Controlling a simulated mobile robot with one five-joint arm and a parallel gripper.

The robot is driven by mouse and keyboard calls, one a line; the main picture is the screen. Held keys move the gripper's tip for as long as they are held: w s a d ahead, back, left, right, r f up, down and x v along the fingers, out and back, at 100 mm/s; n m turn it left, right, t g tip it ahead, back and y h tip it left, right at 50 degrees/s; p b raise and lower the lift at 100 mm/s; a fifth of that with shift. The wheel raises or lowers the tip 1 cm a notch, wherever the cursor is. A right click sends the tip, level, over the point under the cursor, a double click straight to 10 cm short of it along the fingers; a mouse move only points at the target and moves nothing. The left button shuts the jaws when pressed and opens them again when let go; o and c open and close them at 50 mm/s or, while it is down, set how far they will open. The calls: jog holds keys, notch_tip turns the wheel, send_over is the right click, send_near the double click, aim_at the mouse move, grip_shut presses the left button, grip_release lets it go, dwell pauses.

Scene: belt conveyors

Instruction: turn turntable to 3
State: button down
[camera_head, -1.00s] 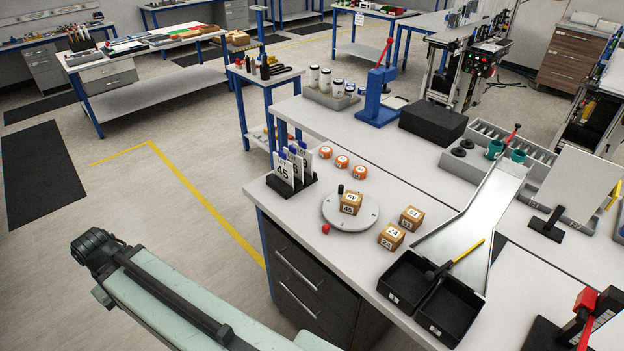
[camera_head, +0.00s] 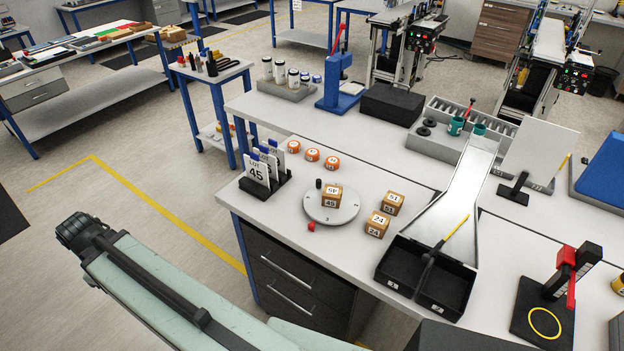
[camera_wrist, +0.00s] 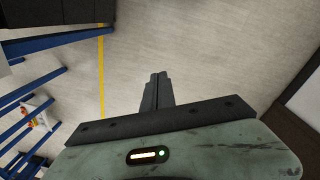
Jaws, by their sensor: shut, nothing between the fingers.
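The turntable (camera_head: 350,207) is a round light grey disc on the front part of the white workbench, with small marks near its rim too small to read. A cardboard box labelled 45 (camera_head: 331,197) stands on it. A small black peg (camera_head: 319,183) stands at its back left edge. A red knob or pointer (camera_head: 311,227) sits by its front edge. My gripper (camera_wrist: 157,80) is shut and empty in the wrist view, over bare floor. The turntable is not in the wrist view. My arm lies left of the bench in the head view.
A holder with lot cards (camera_head: 262,180) stands left of the turntable, orange-topped pucks (camera_head: 312,155) behind it. Small boxes (camera_head: 377,225) are to its right, near black bins (camera_head: 403,262) and a metal chute (camera_head: 466,190).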

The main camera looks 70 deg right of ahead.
jog(key=s+d+r+n+h+p, duration=0.1)
jog(key=s+d+r+n, duration=0.1)
jog(key=d, duration=0.8)
jog(key=s+d+r+n+p, duration=0.1)
jog(key=s+d+n, duration=0.15)
jog(key=d, duration=0.75)
jog(key=s+d+r+n+g+h+p, duration=0.1)
jog(key=s+d+r+n, duration=0.1)
jog(key=s+d, duration=0.75)
jog(key=s+d+r+n+h+p, duration=0.1)
jog(key=s+d+r+n+p, duration=0.15)
jog(key=s+d, duration=0.7)
jog(key=n, duration=0.3)
send_near(317, 189)
jog(key=w+a+r, duration=0.2)
jog(key=a+r, duration=0.3)
jog(key=a, duration=0.1)
jog(key=shift+g+h, duration=0.3)
jog(key=shift+g, duration=0.1)
jog(key=b+x, duration=0.9)
jog(key=x, duration=0.1)
jog(key=shift+w+a+f, duration=0.2)
jog(key=shift+w+a, duration=0.15)
jog(key=shift+w, duration=0.05)
jog(key=d, duration=0.2)
jog(key=s+d, duration=0.1)
jog(key=shift+s+d, duration=0.1)
jog(key=shift+d, duration=0.25)
jog(key=shift+s+d, duration=0.15)
jog(key=shift+d, duration=0.1)
